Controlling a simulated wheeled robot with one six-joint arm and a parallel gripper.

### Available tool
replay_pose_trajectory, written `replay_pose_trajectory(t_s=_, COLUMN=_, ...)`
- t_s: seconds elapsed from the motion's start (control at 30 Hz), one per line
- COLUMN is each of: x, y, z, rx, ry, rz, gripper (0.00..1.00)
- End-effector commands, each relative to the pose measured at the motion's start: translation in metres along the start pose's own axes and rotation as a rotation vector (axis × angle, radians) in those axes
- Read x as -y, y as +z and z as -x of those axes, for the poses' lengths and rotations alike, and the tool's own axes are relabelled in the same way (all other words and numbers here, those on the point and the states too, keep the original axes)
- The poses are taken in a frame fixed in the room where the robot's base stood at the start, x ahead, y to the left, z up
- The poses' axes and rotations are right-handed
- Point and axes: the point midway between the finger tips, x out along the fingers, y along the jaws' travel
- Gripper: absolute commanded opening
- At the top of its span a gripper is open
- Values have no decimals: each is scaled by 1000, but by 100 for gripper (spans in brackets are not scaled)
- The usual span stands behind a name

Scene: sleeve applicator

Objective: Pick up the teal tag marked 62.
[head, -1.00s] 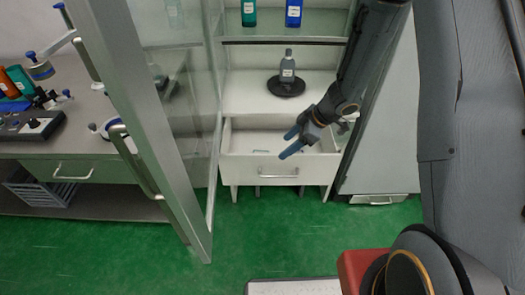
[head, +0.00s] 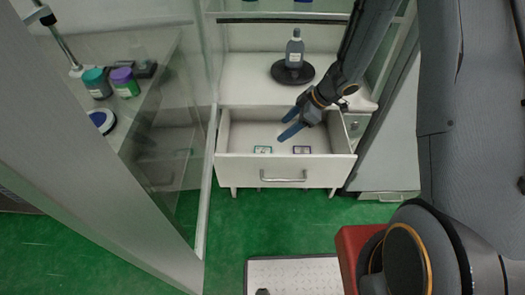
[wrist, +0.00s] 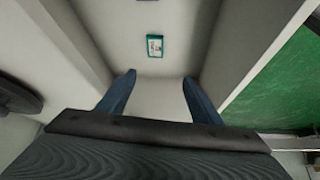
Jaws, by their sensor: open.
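A teal-edged tag (head: 262,149) lies on the floor of an open white drawer (head: 285,168), near its front panel. It also shows in the wrist view (wrist: 156,48), with a pale face; its number is too small to read. A second tag with a dark purple-blue edge (head: 302,149) lies to its right in the head view. It is cut off at the top of the wrist view (wrist: 149,2). My gripper (head: 283,130) is open and empty over the drawer. In the wrist view its fingertips (wrist: 159,76) appear just below the teal tag, apart from it.
A grey bottle (head: 295,50) stands on a black round base (head: 293,73) on the shelf behind the drawer. A glass door (head: 165,120) stands open at left. The drawer walls surround my gripper.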

Motion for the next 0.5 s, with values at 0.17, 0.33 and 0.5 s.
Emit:
replay_pose_trajectory(t_s=0.17, x=-7, y=13, z=-21, rx=0, ry=1, rz=-3, gripper=60)
replay_pose_trajectory(t_s=0.33, x=-12, y=23, z=-36, rx=0, ry=2, rz=-3, gripper=60)
replay_pose_trajectory(t_s=0.5, x=-14, y=25, z=-47, rx=0, ry=1, rz=-2, gripper=60)
